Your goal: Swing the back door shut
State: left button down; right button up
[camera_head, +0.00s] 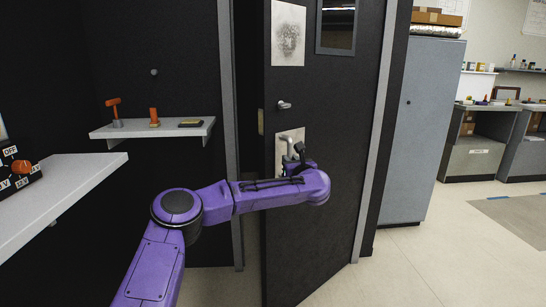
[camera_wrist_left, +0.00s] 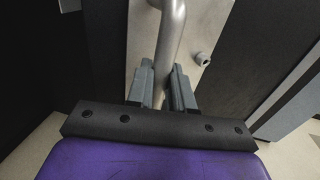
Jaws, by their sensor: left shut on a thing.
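The back door (camera_head: 325,215) is black and stands partly open. A dark gap shows between its left edge and the grey frame post (camera_head: 228,120), and its lower left edge comes out towards me. The door carries a pale plate with a metal pull handle (camera_head: 290,135). My left gripper (camera_head: 296,155) is at this handle. In the left wrist view the round pull bar (camera_wrist_left: 170,40) passes between the two grey fingers of my left gripper (camera_wrist_left: 162,85), which are shut on it. The arm partly hides the plate. My right gripper is not in view.
A lever handle (camera_head: 284,105), a paper poster (camera_head: 288,33) and a small window (camera_head: 337,25) are higher on the door. A wall shelf (camera_head: 150,130) with small tools is left of the doorway. A grey cabinet (camera_head: 425,130) stands to the right. The floor (camera_head: 440,260) there is clear.

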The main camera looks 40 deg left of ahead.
pick_arm(q)
jog(key=shift+w+a+b, duration=0.2)
jog(key=shift+w+a, duration=0.05)
jog(key=shift+a, duration=1.55)
jog(key=shift+w+a+b, duration=0.2)
jog(key=shift+a+b, duration=0.05)
jog(key=shift+a, duration=1.6)
jog(key=shift+w+a+b, duration=0.2)
jog(key=shift+w+a, duration=0.05)
jog(key=shift+a, duration=1.55)
